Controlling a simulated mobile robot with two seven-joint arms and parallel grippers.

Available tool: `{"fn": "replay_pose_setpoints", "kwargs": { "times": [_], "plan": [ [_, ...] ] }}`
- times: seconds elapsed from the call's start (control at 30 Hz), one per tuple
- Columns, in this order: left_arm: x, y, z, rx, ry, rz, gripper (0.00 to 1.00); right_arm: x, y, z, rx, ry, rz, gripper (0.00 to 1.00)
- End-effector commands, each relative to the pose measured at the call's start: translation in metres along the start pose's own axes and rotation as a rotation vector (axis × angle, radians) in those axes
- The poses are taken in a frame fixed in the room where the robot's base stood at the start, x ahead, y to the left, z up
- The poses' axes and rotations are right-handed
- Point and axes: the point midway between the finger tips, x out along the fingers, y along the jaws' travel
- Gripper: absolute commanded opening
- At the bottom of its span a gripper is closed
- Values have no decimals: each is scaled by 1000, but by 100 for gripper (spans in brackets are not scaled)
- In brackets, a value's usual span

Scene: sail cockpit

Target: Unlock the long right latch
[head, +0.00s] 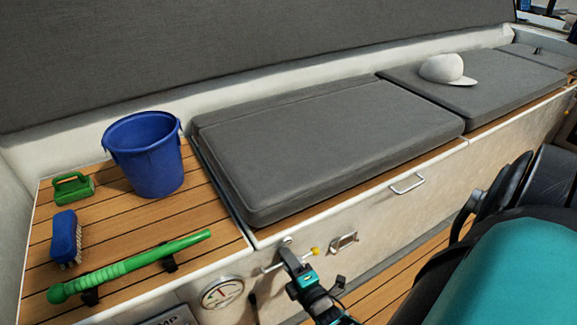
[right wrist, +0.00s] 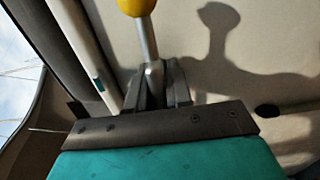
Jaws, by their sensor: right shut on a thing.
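The long right latch is a thin metal lever with a yellow knob (head: 315,251), on the white front panel below the near corner of the big grey cushion. My right gripper (head: 289,256) is at the lever in the head view and covers part of it. In the right wrist view, the gripper's dark fingers (right wrist: 157,88) are shut on the metal rod (right wrist: 149,42), with the yellow knob (right wrist: 137,7) beyond the fingertips. The rod's far end and mount are partly hidden. My left gripper is not in view.
Grey cushions (head: 320,145) cover the bench; a white cap (head: 446,69) lies on one. A handle (head: 407,184) sticks out from the panel.

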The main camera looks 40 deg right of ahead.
Motion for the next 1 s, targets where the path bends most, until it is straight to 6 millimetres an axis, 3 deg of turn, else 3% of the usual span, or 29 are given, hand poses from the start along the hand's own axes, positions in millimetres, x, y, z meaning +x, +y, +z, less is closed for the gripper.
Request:
{"fn": "replay_pose_setpoints", "kwargs": {
  "times": [0.2,0.67,1.0],
  "plan": [
    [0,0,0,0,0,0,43,1,1,0,-3,0,2,38],
    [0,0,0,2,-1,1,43,0,1,0,26,0,0,38],
    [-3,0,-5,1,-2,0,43,2,3,0,395,2,0,38]
  ]
}}
